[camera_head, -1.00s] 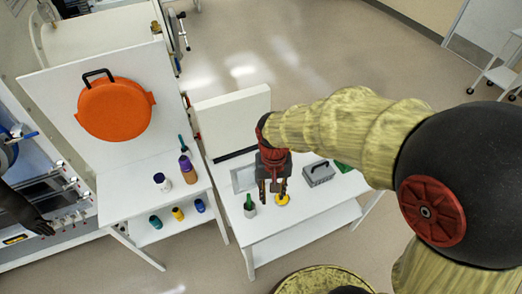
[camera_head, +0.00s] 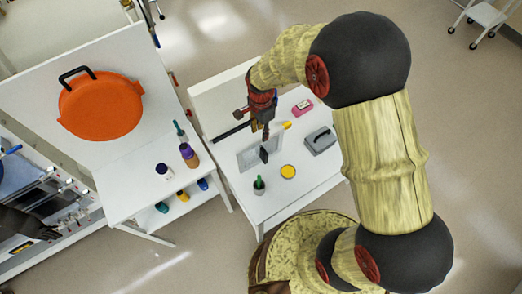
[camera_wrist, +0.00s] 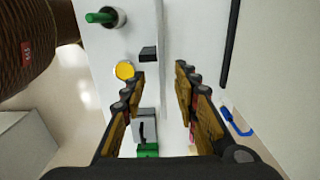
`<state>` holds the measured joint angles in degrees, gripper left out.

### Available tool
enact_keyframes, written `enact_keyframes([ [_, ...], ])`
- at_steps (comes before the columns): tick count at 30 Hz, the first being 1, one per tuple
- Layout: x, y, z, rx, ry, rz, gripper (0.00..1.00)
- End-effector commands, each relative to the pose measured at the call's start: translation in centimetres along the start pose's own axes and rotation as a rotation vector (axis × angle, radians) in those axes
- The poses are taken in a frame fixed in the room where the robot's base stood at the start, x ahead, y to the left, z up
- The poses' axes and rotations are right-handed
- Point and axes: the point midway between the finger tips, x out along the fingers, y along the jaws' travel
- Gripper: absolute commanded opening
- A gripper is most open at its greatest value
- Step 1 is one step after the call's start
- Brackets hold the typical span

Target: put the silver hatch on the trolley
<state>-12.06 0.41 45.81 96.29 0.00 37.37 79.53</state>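A grey, silver-looking piece with a black arched handle (camera_head: 321,140) lies on the white bench; I take it to be the silver hatch. It also shows in the wrist view (camera_wrist: 146,122), below and between my fingers. My gripper (camera_head: 260,128) is open and empty above the bench, left of the grey piece and apart from it. Its spread fingers show in the wrist view (camera_wrist: 160,72). A white trolley (camera_head: 492,16) stands on the floor at the far top right, partly cut off by the frame.
The bench (camera_head: 308,183) also holds a light grey square frame (camera_head: 246,160), a black block (camera_head: 264,155), a yellow round thing (camera_head: 288,172), a cup with something green (camera_head: 259,185) and a pink item (camera_head: 303,107). An orange hatch (camera_head: 101,107) is on the left panel. Floor toward the trolley looks clear.

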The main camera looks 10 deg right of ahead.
Motion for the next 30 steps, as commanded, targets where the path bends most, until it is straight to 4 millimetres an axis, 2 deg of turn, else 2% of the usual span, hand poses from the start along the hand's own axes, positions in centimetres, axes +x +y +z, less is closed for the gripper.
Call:
enact_keyframes([
  [18,7.0,-0.2,0.0,-0.003,-0.001,0.003,0.3],
  [30,7.3,-0.3,0.0,-0.003,0.0,0.002,0.3],
])
